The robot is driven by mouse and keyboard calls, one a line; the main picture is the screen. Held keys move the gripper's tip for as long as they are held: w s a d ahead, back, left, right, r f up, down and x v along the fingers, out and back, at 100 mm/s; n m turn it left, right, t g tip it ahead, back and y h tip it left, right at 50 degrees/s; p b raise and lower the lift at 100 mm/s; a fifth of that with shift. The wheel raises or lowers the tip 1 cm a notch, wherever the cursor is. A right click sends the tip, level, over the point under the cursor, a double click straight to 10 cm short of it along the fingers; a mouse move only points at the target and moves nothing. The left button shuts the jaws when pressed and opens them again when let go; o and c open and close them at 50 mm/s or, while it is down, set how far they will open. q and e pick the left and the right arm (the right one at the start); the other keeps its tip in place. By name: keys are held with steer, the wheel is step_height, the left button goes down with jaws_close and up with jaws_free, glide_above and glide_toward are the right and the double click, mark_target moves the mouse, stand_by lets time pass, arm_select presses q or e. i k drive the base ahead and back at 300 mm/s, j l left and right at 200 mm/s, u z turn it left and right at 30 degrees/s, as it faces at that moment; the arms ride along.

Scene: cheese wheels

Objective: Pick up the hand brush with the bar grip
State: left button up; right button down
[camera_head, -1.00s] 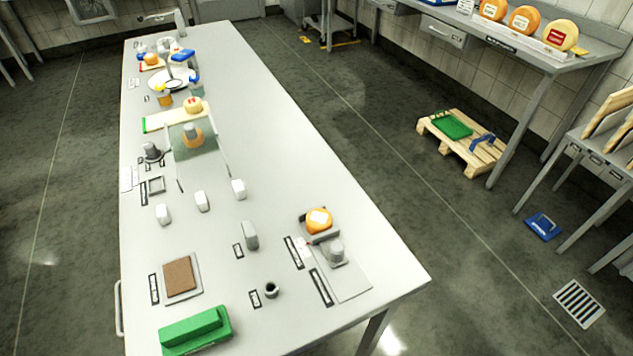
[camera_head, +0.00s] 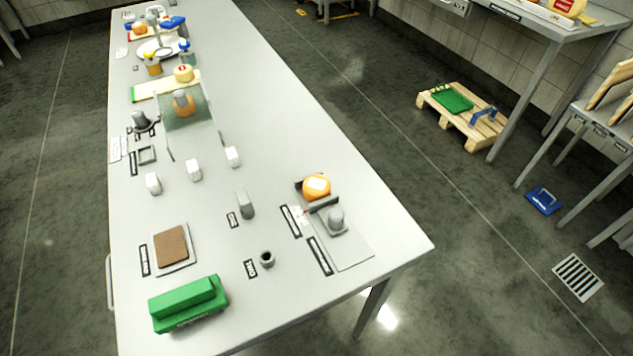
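A green block-shaped thing with a raised bar along its top (camera_head: 188,303) lies at the near left end of the long table. It looks like the hand brush with the bar grip, though bristles are not clear. Its long side runs roughly left to right, slightly tilted in the picture. Nothing touches it. Neither of my grippers shows in the head view.
On the grey table (camera_head: 330,275), a brown pad on a tray (camera_head: 172,246), a small dark cup (camera_head: 267,259) and a grey block (camera_head: 245,204) stand near the green thing. An orange cheese wheel (camera_head: 316,187) is farther right. A pallet (camera_head: 470,130) lies on the floor.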

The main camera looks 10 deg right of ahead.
mark_target(175, 309)
steer(key=u, duration=1.1)
